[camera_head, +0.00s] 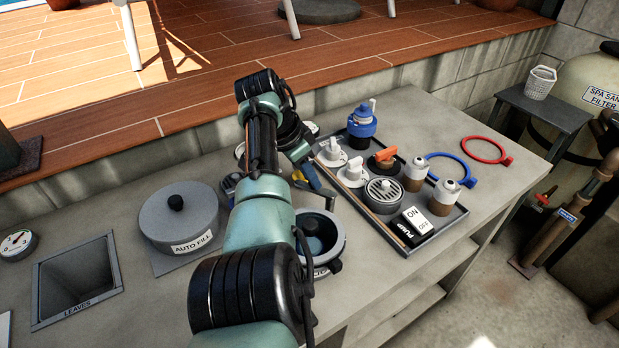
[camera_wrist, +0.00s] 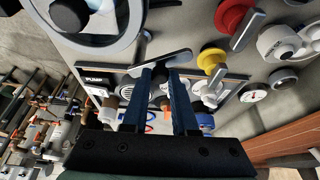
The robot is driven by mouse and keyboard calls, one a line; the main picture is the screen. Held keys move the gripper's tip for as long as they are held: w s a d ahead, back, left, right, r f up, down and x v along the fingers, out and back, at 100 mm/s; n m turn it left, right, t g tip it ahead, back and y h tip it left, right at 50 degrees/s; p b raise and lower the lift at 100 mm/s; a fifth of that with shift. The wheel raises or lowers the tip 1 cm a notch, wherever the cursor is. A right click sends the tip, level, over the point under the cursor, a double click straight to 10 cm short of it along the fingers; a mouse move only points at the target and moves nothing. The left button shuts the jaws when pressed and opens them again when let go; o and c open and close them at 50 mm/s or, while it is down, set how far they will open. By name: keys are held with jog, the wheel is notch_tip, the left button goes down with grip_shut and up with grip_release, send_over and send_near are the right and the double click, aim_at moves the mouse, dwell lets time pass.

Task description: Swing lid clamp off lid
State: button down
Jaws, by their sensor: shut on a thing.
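The lid clamp (camera_head: 321,197) is a grey bar at the far edge of a round grey pot (camera_head: 340,242) on the bench. In the wrist view the clamp bar (camera_wrist: 177,57) runs across my fingertips, beside the pot rim (camera_wrist: 128,38). The lid (camera_head: 313,244) sits in the pot's ring and looks bluish; my arm hides its left part. My gripper (camera_head: 309,179) has blue fingers and is shut on the lid clamp; in the wrist view the gripper (camera_wrist: 161,73) has its tips at the bar. The exact contact is partly hidden.
A tray (camera_head: 447,231) with knobs, a drain cover, bottles and a pump switch (camera_head: 412,226) stands close right of the clamp. The AUTO FILL cover (camera_head: 180,215) is left of my arm. A square LEAVES opening (camera_head: 45,312) lies farther left.

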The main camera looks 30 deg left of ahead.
jog(key=shift+r, duration=0.1)
dwell(0.3)
jog(key=c, duration=0.7)
grip_release()
jog(key=v, duration=1.3)
jog(key=shift+w+b, duration=0.1)
jog(key=shift+b, duration=0.25)
